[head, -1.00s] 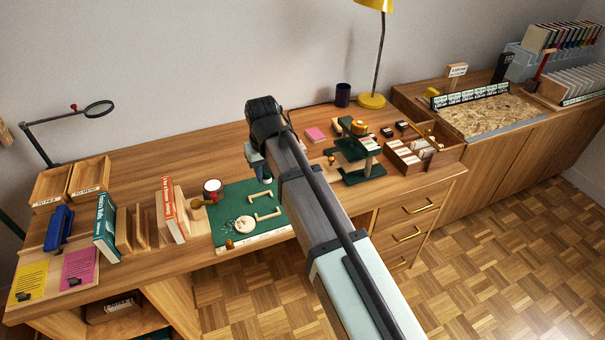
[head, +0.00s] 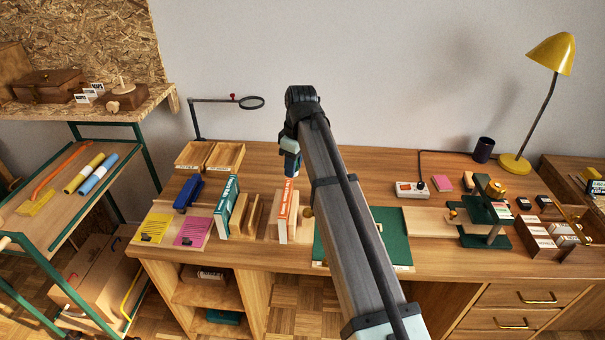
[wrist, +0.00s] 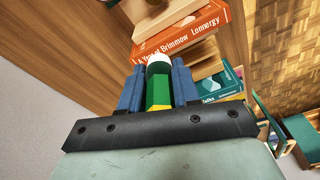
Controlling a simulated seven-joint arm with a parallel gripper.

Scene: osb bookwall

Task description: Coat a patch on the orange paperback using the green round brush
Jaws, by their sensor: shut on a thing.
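The orange paperback (head: 288,211) stands upright in a wooden holder on the desk, spine toward the front; in the wrist view its lettered orange spine (wrist: 186,38) shows just beyond the fingers. My gripper (head: 291,165) is above and behind the book in the head view. Its blue fingers (wrist: 157,88) are shut on the green round brush (wrist: 158,87), which has a white end and a yellow band. The white end points toward the book; I cannot tell whether it touches. The brush is hardly visible in the head view.
A teal book (head: 227,208) and wooden dividers (head: 246,217) stand left of the paperback. A green mat (head: 392,238) lies to the right, partly hidden by my arm. A magnifier (head: 250,102) stands behind, with wooden trays (head: 226,156) below it. The desk's front edge is close.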

